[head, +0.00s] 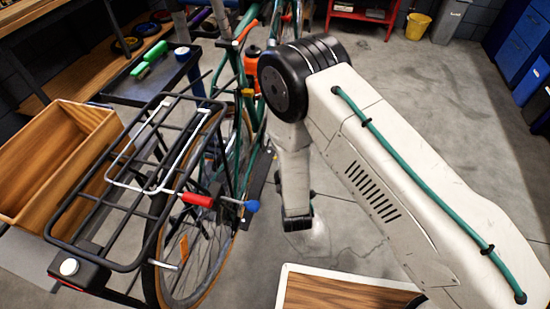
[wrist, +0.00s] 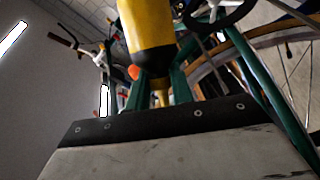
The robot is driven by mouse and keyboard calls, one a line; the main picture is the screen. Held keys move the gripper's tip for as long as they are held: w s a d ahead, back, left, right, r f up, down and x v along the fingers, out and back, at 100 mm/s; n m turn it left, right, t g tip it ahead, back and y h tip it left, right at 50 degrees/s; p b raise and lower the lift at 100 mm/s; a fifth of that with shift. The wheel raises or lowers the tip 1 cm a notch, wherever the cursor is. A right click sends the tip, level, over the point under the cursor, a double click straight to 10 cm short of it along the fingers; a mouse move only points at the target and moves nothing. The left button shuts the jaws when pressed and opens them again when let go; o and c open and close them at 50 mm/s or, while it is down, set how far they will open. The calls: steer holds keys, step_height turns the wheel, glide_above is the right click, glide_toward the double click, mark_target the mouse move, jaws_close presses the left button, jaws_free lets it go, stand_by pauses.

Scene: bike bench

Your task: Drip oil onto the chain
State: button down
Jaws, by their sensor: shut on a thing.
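A yellow bottle with a black lower band (wrist: 150,38) fills the upper middle of the wrist view, its thin yellow nozzle pointing down. My gripper (wrist: 160,115) is shut on this bottle; its pale housing with a dark, screwed edge fills the bottom of the wrist view. In the head view the gripper's hold is not clear behind my arm. The green bike (head: 234,82) stands left of my arm, its rear wheel (head: 158,262) towards the camera. Its spoked wheel (wrist: 285,42) is at the right in the wrist view. I cannot make out the chain or whether the nozzle touches it.
A black rear rack (head: 128,190) juts toward the camera, with a wooden crate (head: 62,160) on its left. A red-handled tool (head: 197,200) lies near the rack's right side. A wooden-topped surface (head: 340,292) is at the front. Floor right of my arm is clear.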

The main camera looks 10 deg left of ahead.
steer(key=shift+d+r, duration=0.1)
steer(key=shift+d, duration=0.2)
steer(key=shift+m+g, duration=0.6)
steer(key=shift+m, duration=0.9)
steer(key=shift+m+g, duration=0.7)
steer(key=shift+m, duration=0.4)
steer(key=shift+s+a, duration=0.1)
